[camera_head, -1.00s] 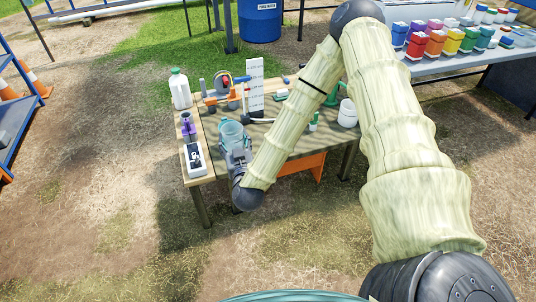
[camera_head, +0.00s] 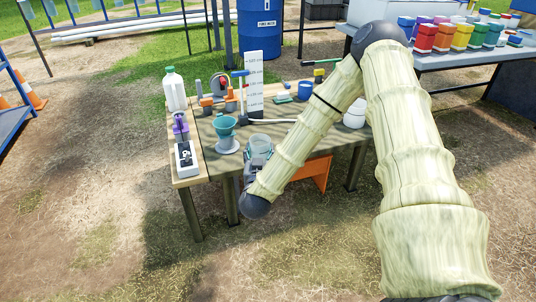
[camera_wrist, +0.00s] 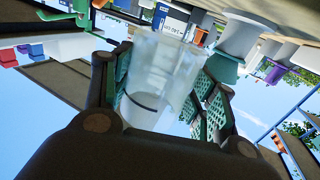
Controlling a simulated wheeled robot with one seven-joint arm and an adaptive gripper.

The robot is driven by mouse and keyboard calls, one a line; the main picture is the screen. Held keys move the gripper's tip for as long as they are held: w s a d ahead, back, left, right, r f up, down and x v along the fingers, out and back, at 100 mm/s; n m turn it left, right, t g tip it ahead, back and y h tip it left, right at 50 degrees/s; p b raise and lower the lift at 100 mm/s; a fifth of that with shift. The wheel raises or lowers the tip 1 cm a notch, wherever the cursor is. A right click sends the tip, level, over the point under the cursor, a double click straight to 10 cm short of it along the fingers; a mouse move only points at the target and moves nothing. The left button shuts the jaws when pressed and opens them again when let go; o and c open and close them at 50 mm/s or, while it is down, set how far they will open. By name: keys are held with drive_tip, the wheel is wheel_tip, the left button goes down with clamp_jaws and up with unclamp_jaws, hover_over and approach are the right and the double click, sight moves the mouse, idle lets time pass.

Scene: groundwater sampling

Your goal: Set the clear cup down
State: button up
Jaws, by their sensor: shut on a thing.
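The clear cup (camera_wrist: 158,78) is between the green-padded fingers of my gripper (camera_wrist: 160,100), which is shut on it. In the head view the cup (camera_head: 260,143) is at the front part of the work table (camera_head: 208,165), just right of a teal funnel-shaped vessel (camera_head: 224,128). My gripper (camera_head: 258,160) holds it from the near side, partly hidden by my arm. I cannot tell whether the cup's base touches the table top.
A white jug (camera_head: 175,92), a purple-topped device (camera_head: 183,150) and a marked white board (camera_head: 254,84) stand at the left and back. A blue cup (camera_head: 305,90) and a white container (camera_head: 354,116) stand to the right. Coloured containers (camera_head: 443,38) fill another table.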

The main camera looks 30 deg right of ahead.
drive_tip(key=shift+w+d+f+b, duration=0.1)
drive_tip(key=shift+d+f+b, duration=0.2)
drive_tip(key=shift+d+f, duration=0.1)
drive_tip(key=b+x, duration=0.2)
drive_tip(key=x, duration=0.3)
drive_tip(key=d+f+b+x, duration=0.1)
drive_tip(key=b+x, duration=0.1)
drive_tip(key=x, duration=0.3)
drive_tip(key=s+b+x, duration=0.1)
drive_tip(key=b+x, duration=0.1)
drive_tip(key=x, duration=0.3)
drive_tip(key=shift+w+d+f, duration=0.15)
drive_tip(key=shift+d+f, duration=0.1)
drive_tip(key=shift+w+f+b, duration=0.15)
drive_tip(key=shift+f+b, duration=1.3)
drive_tip(key=shift+f, duration=0.25)
drive_tip(key=shift+f, duration=0.1)
drive_tip(key=o, duration=1.1)
drive_tip(key=shift+c, duration=0.2)
